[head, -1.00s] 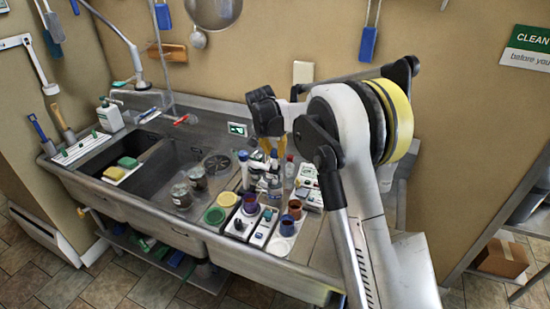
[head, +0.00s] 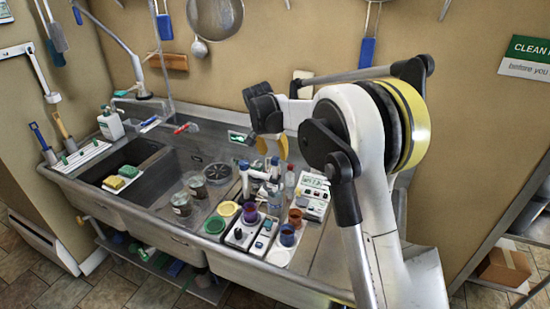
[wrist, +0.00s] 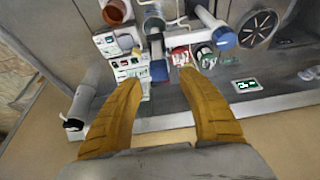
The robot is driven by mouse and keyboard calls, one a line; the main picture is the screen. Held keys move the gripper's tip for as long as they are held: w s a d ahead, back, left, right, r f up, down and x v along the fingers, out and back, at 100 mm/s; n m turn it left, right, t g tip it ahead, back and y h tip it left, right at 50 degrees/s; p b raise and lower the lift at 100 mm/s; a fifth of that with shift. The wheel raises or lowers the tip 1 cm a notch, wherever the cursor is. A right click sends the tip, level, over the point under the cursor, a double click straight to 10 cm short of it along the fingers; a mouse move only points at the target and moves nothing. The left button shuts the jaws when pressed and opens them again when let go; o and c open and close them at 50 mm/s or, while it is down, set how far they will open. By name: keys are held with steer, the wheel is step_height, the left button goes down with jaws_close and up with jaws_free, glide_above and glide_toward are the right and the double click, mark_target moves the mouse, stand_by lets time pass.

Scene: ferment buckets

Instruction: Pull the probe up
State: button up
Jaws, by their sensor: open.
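My gripper (head: 272,146) is open and empty above the back of the sink bench. In the wrist view its two yellow fingers (wrist: 160,95) are spread wide. Between and beyond them is a slim upright part with a blue end (wrist: 159,71), which may be the probe; no finger touches it. A white tube with a blue cap (wrist: 224,40) stands right of it, near the right finger. In the head view a blue-capped white tube (head: 244,178) stands below my gripper among several bench items. I cannot tell for certain which item is the probe.
A white meter with buttons (head: 314,195) stands to the right of the tubes. Coloured cups (head: 287,234), a green lid (head: 214,224) and dark jars (head: 182,203) crowd the bench. A lit display (wrist: 247,85) is at the back wall. The sink basin (head: 143,160) lies to the left.

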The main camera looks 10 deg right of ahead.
steer(key=v, duration=0.8)
steer(key=shift+r, duration=0.4)
stand_by(0.5)
